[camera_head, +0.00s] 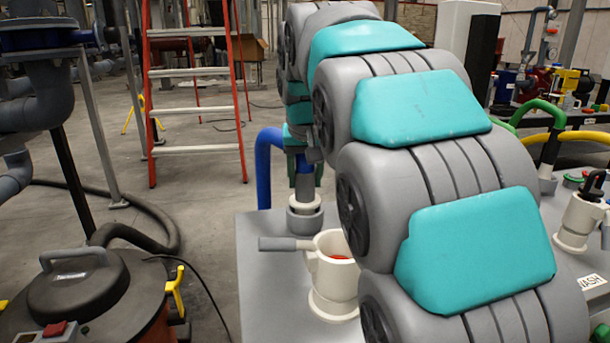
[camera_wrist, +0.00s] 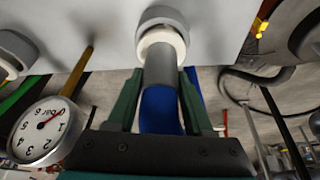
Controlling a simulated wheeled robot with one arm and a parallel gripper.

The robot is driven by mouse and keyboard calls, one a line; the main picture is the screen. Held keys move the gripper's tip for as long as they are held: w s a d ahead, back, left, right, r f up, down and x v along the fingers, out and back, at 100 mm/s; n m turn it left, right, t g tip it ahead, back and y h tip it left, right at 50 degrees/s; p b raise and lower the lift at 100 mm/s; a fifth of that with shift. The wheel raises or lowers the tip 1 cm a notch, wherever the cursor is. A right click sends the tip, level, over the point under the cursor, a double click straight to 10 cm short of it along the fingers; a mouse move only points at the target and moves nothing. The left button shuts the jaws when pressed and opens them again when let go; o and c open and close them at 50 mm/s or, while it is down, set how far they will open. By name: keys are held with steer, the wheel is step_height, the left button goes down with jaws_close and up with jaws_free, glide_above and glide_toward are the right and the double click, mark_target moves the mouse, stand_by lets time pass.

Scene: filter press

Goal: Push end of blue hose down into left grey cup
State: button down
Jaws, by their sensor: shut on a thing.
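The blue hose (camera_head: 264,165) rises in an arc behind the bench and runs to my gripper. In the wrist view the blue hose (camera_wrist: 158,110) has a grey end piece (camera_wrist: 160,68) pointing at the grey cup (camera_wrist: 163,14). A white ring (camera_wrist: 162,40) lies between them. My gripper (camera_wrist: 160,76) is shut on the hose, with a green finger on each side. In the head view the hose end stands about upright at the grey cup (camera_head: 305,219), its tip meeting the white ring. How deep it sits is hidden.
A cream valve body (camera_head: 334,278) with a grey handle (camera_head: 284,243) stands just in front of the cup. My arm covers the middle of the bench. A pressure gauge (camera_wrist: 40,132) shows in the wrist view. Green (camera_head: 540,118) and yellow (camera_head: 583,136) hoses are at right.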

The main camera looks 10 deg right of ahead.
steer(key=shift+c, duration=1.1)
jaws_free()
